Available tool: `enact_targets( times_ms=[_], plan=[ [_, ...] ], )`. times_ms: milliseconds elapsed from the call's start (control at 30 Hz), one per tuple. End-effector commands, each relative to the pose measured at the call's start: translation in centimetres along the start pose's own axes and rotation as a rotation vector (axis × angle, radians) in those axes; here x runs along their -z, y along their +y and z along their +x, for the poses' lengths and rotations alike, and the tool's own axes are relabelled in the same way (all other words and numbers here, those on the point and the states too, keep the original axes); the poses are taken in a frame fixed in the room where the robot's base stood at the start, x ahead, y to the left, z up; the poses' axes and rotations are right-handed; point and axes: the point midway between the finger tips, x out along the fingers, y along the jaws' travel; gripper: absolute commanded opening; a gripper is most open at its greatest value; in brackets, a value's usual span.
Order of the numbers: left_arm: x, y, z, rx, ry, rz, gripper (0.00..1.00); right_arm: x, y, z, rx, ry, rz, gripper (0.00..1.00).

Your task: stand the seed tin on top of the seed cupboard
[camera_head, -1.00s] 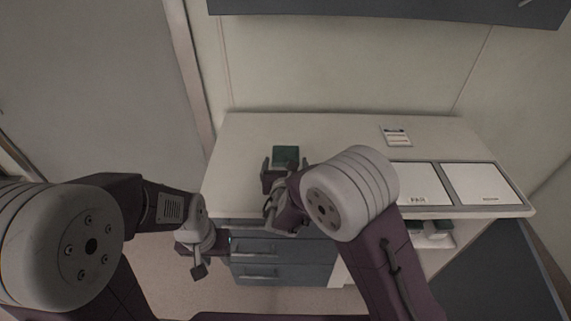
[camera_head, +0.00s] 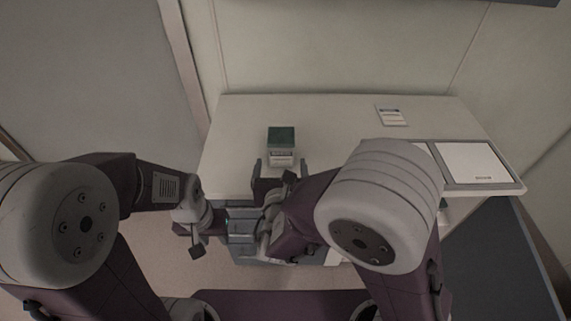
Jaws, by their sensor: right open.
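A dark green tin (camera_head: 281,138) with a pale label on its front stands upright on the pale worktop (camera_head: 325,118), towards its left part. I take it for the seed tin. My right gripper (camera_head: 280,168) is open just in front of the tin, on my side, with its fingers spread and nothing seen between them. My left gripper (camera_head: 196,236) hangs in front of the worktop's left end, away from the tin; its jaws are too unclear to read. I cannot tell for sure which unit is the seed cupboard.
Grey drawers (camera_head: 240,225) sit under the worktop, partly hidden by my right arm. A small labelled card (camera_head: 391,116) lies at the back right, and white panels (camera_head: 470,163) are set in at the right. A dark overhead unit (camera_head: 520,2) shows at the top edge.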

Motion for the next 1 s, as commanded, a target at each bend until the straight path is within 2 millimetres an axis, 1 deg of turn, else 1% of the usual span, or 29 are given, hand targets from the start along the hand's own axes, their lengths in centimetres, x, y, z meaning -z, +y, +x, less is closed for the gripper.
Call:
enact_targets(
  times_ms=[167, 233, 267, 333, 367, 400, 433, 467, 500, 533, 567, 600, 667, 700, 800, 900, 933, 967, 1000],
  plan=[
    [0.0, 0.0, 0.0, 0.000, 0.000, 0.000, 0.36, 0.0, 0.0, 0.0, 0.001, 0.001, 0.001, 0.90],
    [0.0, 0.0, 0.0, 0.000, 0.000, 0.000, 0.36, 0.2, -1.2, 0.3, 0.038, 0.016, 0.027, 0.90],
    [0.0, 0.0, 0.0, 0.000, 0.000, 0.000, 0.36, 0.4, -2.5, 0.5, 0.079, 0.031, 0.058, 0.90],
    [0.0, 0.0, 0.0, 0.000, 0.000, 0.000, 0.36, 1.6, -7.6, 0.7, 0.253, 0.097, 0.194, 0.90],
    [0.0, 0.0, 0.0, 0.000, 0.000, 0.000, 0.36, 2.6, -10.6, 0.3, 0.359, 0.135, 0.286, 0.90],
    [0.0, 0.0, 0.0, 0.000, 0.000, 0.000, 0.36, 4.4, -14.7, -0.7, 0.526, 0.190, 0.443, 0.90],
    [0.0, 0.0, 0.0, 0.000, 0.000, 0.000, 0.36, 5.9, -17.4, -1.9, 0.651, 0.228, 0.574, 0.90],
    [0.0, 0.0, 0.0, 0.000, 0.000, 0.000, 0.36, 7.5, -19.4, -3.3, 0.767, 0.259, 0.703, 0.90],
    [0.0, 0.0, 0.0, 0.000, 0.000, 0.000, 0.36, 9.4, -21.2, -5.2, 0.907, 0.288, 0.875, 0.90],
    [0.0, 0.0, 0.0, 0.000, 0.000, 0.000, 0.36, 10.7, -22.1, -6.5, 1.008, 0.303, 1.009, 0.90],
    [0.0, 0.0, 0.0, 0.000, 0.000, 0.000, 0.36, 11.9, -22.6, -7.9, 1.106, 0.313, 1.150, 0.90],
    [0.0, 0.0, 0.0, 0.000, 0.000, 0.000, 0.36, 13.4, -22.8, -9.5, 1.235, 0.315, 1.354, 0.90],
    [0.0, 0.0, 0.0, 0.000, 0.000, 0.000, 0.36, 15.0, -22.0, -11.2, 1.412, 0.289, 1.672, 0.90],
    [0.0, 0.0, 0.0, 0.000, 0.000, 0.000, 0.36, 15.5, -21.3, -11.6, 1.504, 0.257, 1.872, 0.90],
    [0.0, 0.0, 0.0, 0.000, 0.000, 0.000, 0.36, 15.6, -19.7, -11.4, 1.657, 0.146, 2.287, 0.90],
    [0.0, 0.0, 0.0, 0.000, 0.000, 0.000, 0.36, 15.0, -19.1, -10.6, 1.725, 0.048, 2.543, 0.90],
    [0.0, 0.0, 0.0, 0.000, 0.000, 0.000, 0.36, 14.8, -19.0, -10.4, 1.733, 0.029, 2.588, 0.90],
    [0.0, 0.0, 0.0, 0.000, 0.000, 0.000, 0.36, 14.7, -18.9, -10.3, -1.735, -0.014, -2.615, 0.90],
    [0.0, 0.0, 0.0, 0.000, 0.000, 0.000, 0.36, 14.6, -18.9, -10.2, -1.713, -0.002, -2.599, 0.90]
  ],
)
